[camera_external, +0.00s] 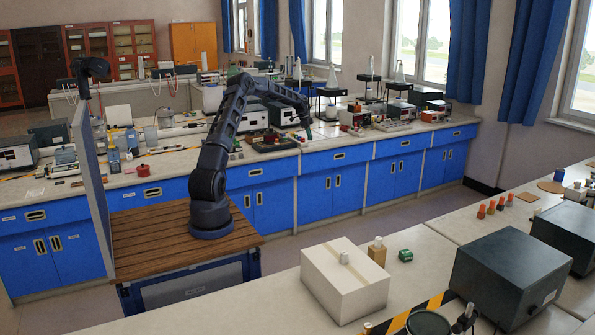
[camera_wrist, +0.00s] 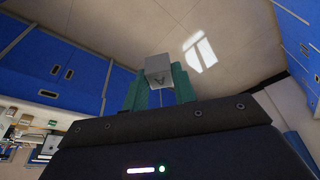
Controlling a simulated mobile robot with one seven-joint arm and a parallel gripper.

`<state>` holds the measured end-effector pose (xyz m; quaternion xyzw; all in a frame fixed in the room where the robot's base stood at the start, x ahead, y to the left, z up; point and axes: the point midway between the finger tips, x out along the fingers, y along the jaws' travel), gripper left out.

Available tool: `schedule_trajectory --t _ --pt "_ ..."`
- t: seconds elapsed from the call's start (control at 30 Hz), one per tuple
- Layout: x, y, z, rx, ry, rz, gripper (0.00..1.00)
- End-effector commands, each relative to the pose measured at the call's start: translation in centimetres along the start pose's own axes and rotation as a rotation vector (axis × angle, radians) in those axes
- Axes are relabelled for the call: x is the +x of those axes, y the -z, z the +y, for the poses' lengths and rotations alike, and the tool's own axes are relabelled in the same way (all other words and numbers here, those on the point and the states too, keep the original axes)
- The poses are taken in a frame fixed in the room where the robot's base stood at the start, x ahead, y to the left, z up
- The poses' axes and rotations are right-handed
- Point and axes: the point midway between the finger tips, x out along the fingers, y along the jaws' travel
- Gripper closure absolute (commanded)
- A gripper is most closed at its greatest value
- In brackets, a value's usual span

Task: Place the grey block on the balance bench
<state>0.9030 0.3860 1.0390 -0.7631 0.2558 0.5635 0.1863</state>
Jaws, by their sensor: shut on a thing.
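My gripper (camera_wrist: 160,92) has teal fingers shut on a small grey block (camera_wrist: 158,70) with a dark mark on its face. In the outside view my arm reaches right from its wooden-topped base, and my gripper (camera_external: 309,132) hangs low near the front edge of the blue-fronted bench (camera_external: 345,147). The block is too small to make out there. No label shows which bench is the balance bench. The wrist view shows pale floor and blue cabinets beyond the block.
A dark tray (camera_external: 273,142) with small items lies on the bench left of my gripper. Instruments (camera_external: 355,117) stand to its right. A near bench holds a white box (camera_external: 345,280) and a dark box (camera_external: 512,272). Floor (camera_external: 400,215) lies clear between the benches.

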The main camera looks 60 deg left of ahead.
Motion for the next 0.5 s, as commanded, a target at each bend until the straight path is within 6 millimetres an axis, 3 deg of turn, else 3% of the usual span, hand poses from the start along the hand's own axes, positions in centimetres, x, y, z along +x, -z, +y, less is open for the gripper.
schedule_trajectory --t 0.03,0.2,0.5 --pt "-0.7 -2.3 -1.1 -0.026 0.008 0.000 1.00" --pt "-2.8 -9.0 -3.6 -0.096 0.029 0.000 1.00" --pt "-6.6 -21.1 -6.8 -0.220 0.068 0.001 1.00"
